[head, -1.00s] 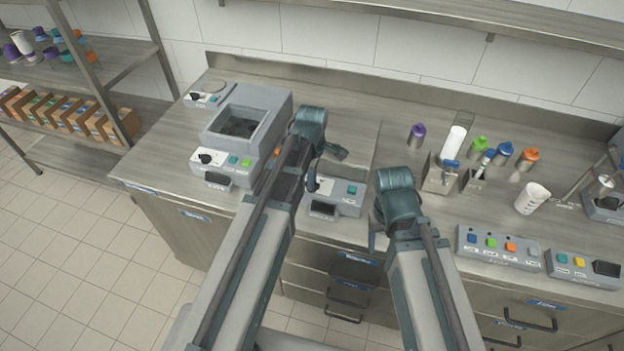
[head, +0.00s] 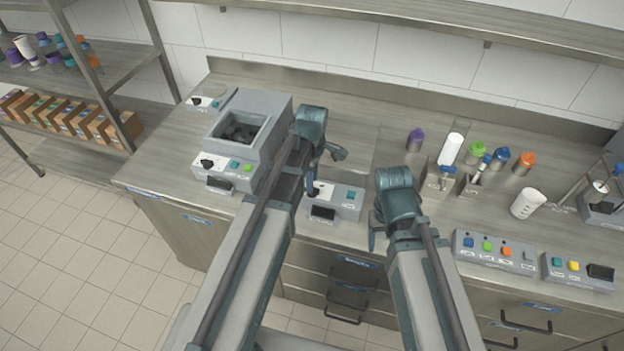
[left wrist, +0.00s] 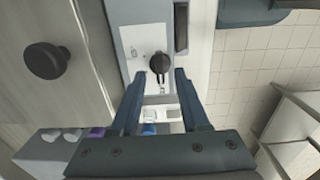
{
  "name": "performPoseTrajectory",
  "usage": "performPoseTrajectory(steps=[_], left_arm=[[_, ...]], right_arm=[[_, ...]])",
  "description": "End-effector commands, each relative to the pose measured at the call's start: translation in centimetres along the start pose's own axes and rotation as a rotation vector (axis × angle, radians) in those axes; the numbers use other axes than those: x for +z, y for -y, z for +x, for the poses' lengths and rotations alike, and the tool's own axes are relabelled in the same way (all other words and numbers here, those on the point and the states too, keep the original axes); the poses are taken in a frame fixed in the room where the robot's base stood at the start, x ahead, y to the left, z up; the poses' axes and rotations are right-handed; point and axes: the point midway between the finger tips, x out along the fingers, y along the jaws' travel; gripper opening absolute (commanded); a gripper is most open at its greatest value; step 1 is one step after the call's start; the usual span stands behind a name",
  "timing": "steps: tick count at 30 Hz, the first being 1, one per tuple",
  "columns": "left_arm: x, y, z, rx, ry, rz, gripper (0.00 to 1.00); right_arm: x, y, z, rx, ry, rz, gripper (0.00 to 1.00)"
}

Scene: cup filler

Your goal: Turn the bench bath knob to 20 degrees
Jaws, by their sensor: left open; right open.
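A grey control box (head: 342,201) with a dark display and a teal button sits at the bench front below my left gripper. Its black knob (left wrist: 160,63) shows in the left wrist view on a white panel, with a dark display (left wrist: 181,27) beside it. My left gripper (head: 325,163) is open. In the left wrist view its two fingertips (left wrist: 158,78) lie either side of the knob's lower end; I cannot tell whether they touch it. The knob is mostly hidden in the head view. My right gripper (head: 373,240) is open and empty at the bench's front edge.
A grey bath unit (head: 270,108) with an open well and its own knob (head: 207,164) stands to the left. A round black knob (left wrist: 47,61) is on the steel surface behind the control box. Bottles and button boxes (head: 495,250) stand to the right.

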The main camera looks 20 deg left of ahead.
Motion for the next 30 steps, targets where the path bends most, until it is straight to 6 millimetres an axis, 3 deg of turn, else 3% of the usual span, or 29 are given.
performPoseTrajectory(steps=[1,18,24,30], left_arm=[[0.0,0.0,-1.4,0.0,0.0,0.0,0.45],[0.0,0.0,-9.8,0.0,0.0,0.0,0.45],[0.0,0.0,-11.3,0.0,0.0,0.0,0.45],[0.0,0.0,-11.3,0.0,0.0,-0.001,0.45]], right_arm=[[0.1,-0.1,-1.4,0.0,0.0,0.0,0.66],[0.6,-0.9,-9.8,-0.001,0.0,0.005,0.66],[0.7,-1.1,-11.2,-0.002,0.0,0.01,0.66],[0.7,-1.0,-11.2,-0.002,0.0,0.011,0.66]])
